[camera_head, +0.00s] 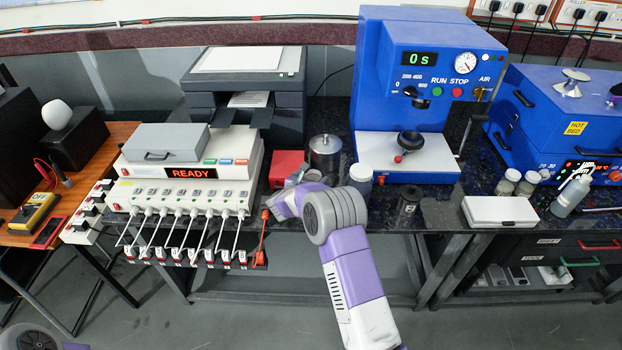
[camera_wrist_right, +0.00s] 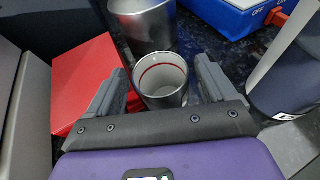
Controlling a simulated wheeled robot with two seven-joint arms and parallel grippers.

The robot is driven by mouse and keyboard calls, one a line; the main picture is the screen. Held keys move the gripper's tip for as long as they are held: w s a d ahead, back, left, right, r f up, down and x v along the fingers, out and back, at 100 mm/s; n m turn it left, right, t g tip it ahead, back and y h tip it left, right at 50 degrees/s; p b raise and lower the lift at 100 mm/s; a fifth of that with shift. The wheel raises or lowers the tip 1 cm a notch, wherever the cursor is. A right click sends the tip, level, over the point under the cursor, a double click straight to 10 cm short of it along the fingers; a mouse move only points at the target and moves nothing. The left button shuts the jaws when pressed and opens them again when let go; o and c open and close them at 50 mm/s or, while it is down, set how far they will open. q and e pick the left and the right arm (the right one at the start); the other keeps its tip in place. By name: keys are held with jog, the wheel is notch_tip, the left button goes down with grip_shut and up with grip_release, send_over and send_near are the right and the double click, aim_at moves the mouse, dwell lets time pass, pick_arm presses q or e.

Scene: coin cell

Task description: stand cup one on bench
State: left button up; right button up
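A grey metal cup (camera_wrist_right: 162,82) with a red ring inside its rim shows in the right wrist view, its mouth towards the camera. My right gripper (camera_wrist_right: 160,85) has one finger on each side of the cup, with narrow dark gaps beside it, and looks open. Whether the cup's base touches the bench is hidden. My left gripper is not in view.
A steel canister (camera_head: 325,155) stands close behind the cup. The charger rack (camera_head: 180,185) with several cables and the blue press (camera_head: 410,100) flank this narrow space.

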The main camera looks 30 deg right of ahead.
jog(key=shift+r, duration=0.1)
jog(key=shift+r+p, duration=0.2)
jog(key=shift+p, duration=0.1)
jog(key=p+v, duration=0.1)
jog(key=v, duration=1.1)
jog(key=shift+f, duration=0.15)
